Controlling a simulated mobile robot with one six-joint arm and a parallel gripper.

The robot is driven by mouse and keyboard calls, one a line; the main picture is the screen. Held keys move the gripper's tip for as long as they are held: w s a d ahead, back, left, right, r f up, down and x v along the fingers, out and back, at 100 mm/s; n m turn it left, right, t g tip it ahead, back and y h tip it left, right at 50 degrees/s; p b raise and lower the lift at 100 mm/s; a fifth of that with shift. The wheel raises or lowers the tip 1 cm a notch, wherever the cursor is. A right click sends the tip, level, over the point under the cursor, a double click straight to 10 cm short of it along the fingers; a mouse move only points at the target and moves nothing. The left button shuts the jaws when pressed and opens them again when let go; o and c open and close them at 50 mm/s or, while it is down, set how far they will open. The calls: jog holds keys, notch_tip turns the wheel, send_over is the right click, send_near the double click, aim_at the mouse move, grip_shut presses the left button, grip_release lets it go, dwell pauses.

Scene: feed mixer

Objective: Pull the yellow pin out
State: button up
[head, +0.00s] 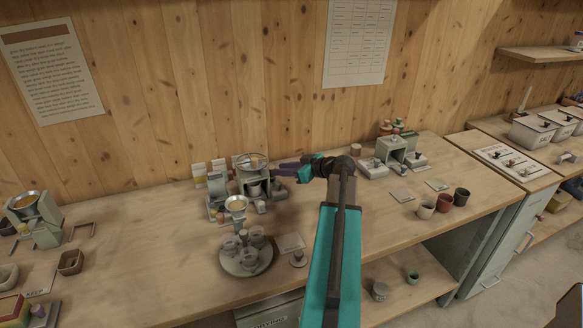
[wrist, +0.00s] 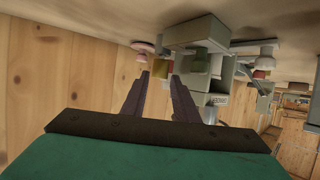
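My gripper (head: 279,169) reaches left from the arm's end toward the grey-green mixer (head: 251,178) near the back wall. In the wrist view my gripper (wrist: 159,76) shows two dark purple fingers, apart and with nothing held. A small dull-yellow piece (wrist: 160,68) shows beyond the gap between the fingertips, beside a red piece (wrist: 178,64) and the grey-green body (wrist: 196,62). It may be the yellow pin, but I cannot tell for certain. It looks apart from the fingers. In the head view I cannot make out the pin.
A round tray (head: 233,268) with several cups and a small funnel stand are in front of the mixer. Another device (head: 397,150) stands to the right, near several coloured cups (head: 443,203). The wooden wall is close behind. Bare table lies left of the tray.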

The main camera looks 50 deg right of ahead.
jog(key=shift+x, duration=1.4)
jog(key=shift+c, duration=0.3)
grip_shut()
